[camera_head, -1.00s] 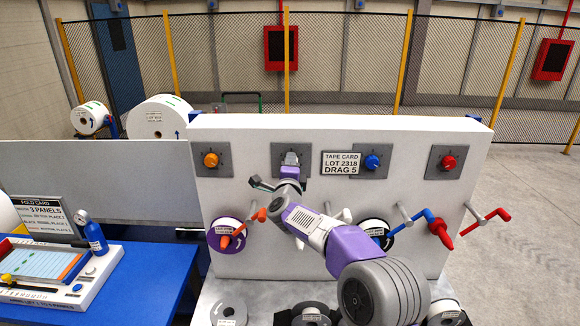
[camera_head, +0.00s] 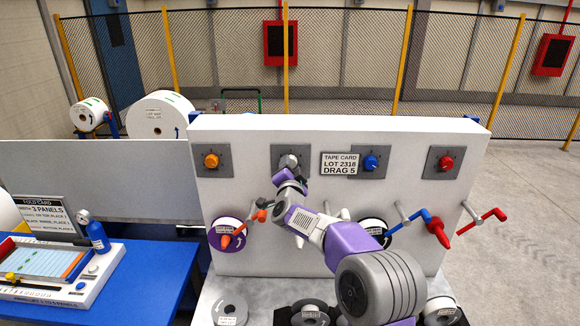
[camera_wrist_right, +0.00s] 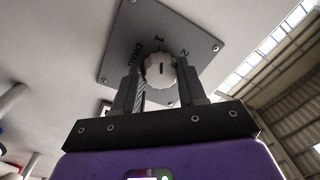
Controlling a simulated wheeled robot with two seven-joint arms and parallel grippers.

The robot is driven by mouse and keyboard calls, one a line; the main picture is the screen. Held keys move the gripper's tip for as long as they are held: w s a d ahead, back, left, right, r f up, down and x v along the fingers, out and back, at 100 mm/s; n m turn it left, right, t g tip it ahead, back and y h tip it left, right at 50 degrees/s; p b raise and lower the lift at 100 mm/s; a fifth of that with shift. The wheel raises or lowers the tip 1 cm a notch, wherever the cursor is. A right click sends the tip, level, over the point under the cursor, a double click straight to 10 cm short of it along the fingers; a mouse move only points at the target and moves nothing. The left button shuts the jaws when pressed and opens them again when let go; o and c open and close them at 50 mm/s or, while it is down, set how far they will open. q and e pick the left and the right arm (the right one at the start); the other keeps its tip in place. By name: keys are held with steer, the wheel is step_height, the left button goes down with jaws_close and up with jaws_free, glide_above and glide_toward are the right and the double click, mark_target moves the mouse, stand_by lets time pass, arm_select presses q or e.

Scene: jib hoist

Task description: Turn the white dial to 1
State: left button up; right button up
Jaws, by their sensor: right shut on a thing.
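The white dial (camera_head: 289,161) is on a grey square plate on the pale panel, second from the left in the head view. In the right wrist view the dial (camera_wrist_right: 159,70) sits between the two fingers, with DRAG, 1 and 2 printed around it. A short dark mark on its face stands about upright in that view, roughly toward the 1. My right gripper (camera_head: 289,170) comes from below and is shut on the dial, covering its lower part in the head view. My left gripper is not in view.
An orange dial (camera_head: 211,160), a blue dial (camera_head: 371,162) and a red dial (camera_head: 445,163) share the panel. A tape card (camera_head: 339,163) is right beside the white dial's plate. Several cranks, including a red one (camera_head: 483,220), stick out below. A blue table (camera_head: 150,285) stands at left.

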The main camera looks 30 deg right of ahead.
steer(key=shift+f+n, duration=0.1)
steer(key=shift+n, duration=0.3)
steer(key=o, duration=1.1)
steer(key=shift+c, duration=0.2)
steer(key=shift+s+a, duration=0.1)
steer(key=b+v, duration=0.1)
steer(key=v, duration=0.6)
steer(key=shift+s, duration=0.15)
